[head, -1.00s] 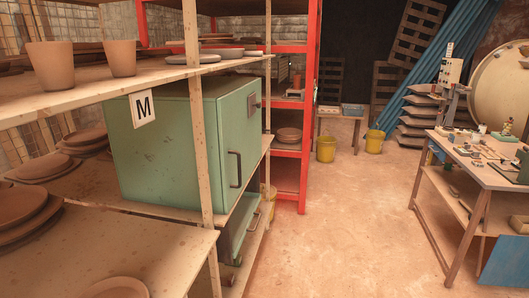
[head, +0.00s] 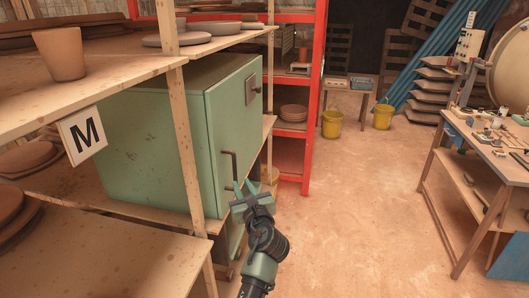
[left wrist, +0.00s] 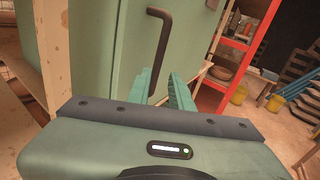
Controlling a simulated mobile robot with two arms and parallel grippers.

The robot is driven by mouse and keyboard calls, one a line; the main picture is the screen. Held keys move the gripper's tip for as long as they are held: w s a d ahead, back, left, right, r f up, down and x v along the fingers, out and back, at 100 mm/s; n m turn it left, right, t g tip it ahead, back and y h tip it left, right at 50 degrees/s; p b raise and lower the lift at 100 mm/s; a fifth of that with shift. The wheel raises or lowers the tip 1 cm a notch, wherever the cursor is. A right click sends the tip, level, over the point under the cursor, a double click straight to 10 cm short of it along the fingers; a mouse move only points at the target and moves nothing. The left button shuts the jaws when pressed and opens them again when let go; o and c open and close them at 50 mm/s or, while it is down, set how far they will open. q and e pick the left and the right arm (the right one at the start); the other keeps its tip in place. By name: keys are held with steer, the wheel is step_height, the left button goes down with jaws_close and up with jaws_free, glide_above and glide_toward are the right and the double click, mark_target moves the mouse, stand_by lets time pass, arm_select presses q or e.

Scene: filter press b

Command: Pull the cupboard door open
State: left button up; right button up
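The green cupboard (head: 150,150) stands on a wooden shelf at the left. Its door (head: 240,115) looks shut. A dark bar handle (head: 234,168) is on the door, and it also shows in the left wrist view (left wrist: 160,42). My left gripper (head: 240,187) is at the handle's lower end, with its fingers apart. In the left wrist view the gripper (left wrist: 161,84) points at the door, and the handle's lower end shows close by the left finger. I cannot tell whether they touch. My right gripper is out of view.
A wooden shelf post (head: 183,140) stands in front of the cupboard's side. A red rack (head: 317,95) is beyond it. A workbench (head: 480,160) stands at the right, and yellow buckets (head: 331,124) are farther back. The floor (head: 350,210) between is clear.

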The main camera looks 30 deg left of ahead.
mark_target(235, 164)
arm_select(q)
steer(key=shift+y, duration=0.5)
steer(key=w+a+r, duration=0.3)
steer(key=w+a, duration=0.1)
steer(key=a, duration=0.1)
steer(key=shift+w+r+p, duration=0.3)
steer(key=shift+r+p, duration=0.1)
steer(key=shift+w+a, duration=0.45)
steer(key=shift+a, duration=0.05)
jaws_close()
steer(key=shift+f, duration=0.1)
